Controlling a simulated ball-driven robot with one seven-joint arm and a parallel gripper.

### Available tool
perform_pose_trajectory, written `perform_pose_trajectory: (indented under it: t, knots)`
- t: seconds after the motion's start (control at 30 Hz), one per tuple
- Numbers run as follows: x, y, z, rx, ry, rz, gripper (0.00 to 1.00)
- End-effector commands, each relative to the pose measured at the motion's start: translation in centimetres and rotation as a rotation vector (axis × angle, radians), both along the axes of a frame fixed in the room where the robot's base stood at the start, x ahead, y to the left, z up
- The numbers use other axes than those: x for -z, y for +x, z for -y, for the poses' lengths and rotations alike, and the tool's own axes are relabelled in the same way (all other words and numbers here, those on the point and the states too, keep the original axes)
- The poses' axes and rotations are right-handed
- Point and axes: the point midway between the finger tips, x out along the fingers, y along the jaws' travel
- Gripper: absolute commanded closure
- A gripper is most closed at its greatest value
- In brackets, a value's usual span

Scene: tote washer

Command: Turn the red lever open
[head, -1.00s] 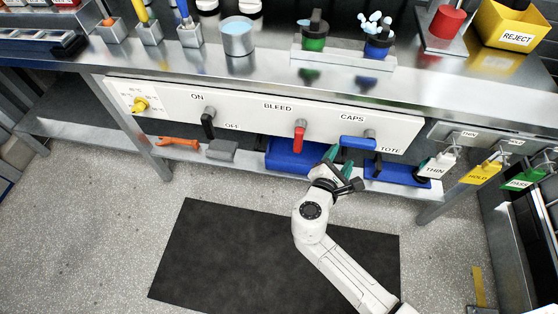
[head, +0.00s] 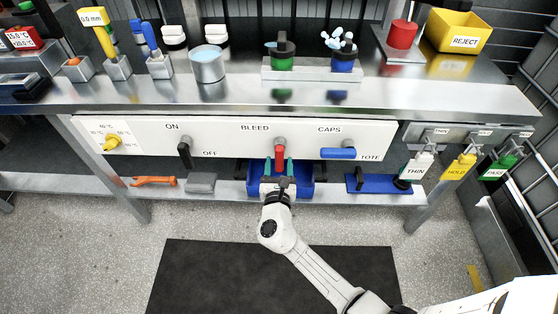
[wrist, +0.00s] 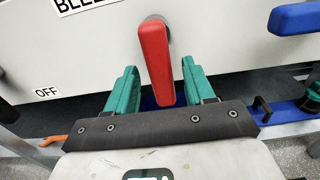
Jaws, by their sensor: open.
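The red lever (head: 279,157) hangs down from its pivot under the BLEED label on the white panel (head: 226,151). In the wrist view the red lever (wrist: 156,62) points down toward the camera, slightly tilted. My gripper (head: 279,169) is open, with its green fingers on either side of the lever. In the wrist view my gripper (wrist: 160,90) has one finger left and one right of the lever's lower end, with gaps visible on both sides. The lever's tip shows just above the dark gripper plate.
A black lever (head: 185,153) is to the left and a blue lever (head: 338,153) to the right on the same panel. A blue bin (head: 312,187) is on the shelf below. An orange wrench (head: 154,181) lies on the shelf. A dark mat (head: 200,275) covers the floor.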

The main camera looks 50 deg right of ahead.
Motion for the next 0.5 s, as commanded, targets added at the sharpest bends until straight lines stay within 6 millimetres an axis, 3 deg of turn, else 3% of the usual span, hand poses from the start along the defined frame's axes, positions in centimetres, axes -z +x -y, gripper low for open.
perform_pose_trajectory:
  t: [0.2, 0.5]
  knots:
    - [0.0, 1.1, 1.5, 0.001, 0.001, 0.001, 0.47]
    - [0.0, 1.3, 1.6, 0.0, 0.001, 0.0, 0.47]
